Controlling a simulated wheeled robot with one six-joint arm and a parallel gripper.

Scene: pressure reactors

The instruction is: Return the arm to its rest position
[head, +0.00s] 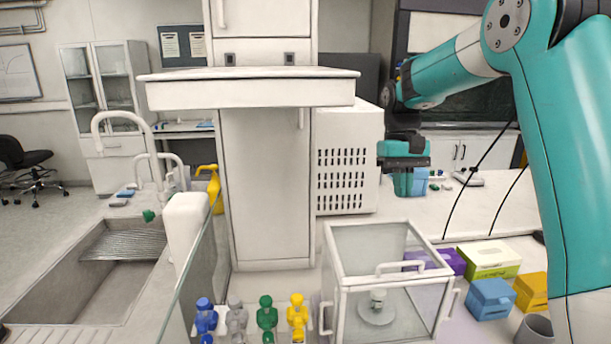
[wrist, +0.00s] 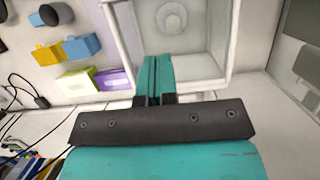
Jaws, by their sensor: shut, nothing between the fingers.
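My arm is teal and white and comes in from the right of the head view. My gripper (head: 411,184) hangs over the bench, behind and above the clear glass box. In the wrist view my gripper (wrist: 153,62) has its two teal fingers together, with nothing between them. The fingertips lie in front of the white-framed box in that view. No object is held.
The white-framed glass box (head: 330,290) stands on the bench, with a round pan inside. Blue (head: 490,298), yellow (head: 533,291), green-white (head: 489,260) and purple (head: 452,261) boxes stand right of it. Colored valve fittings (head: 266,314) stand left. A sink (head: 85,285) is far left.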

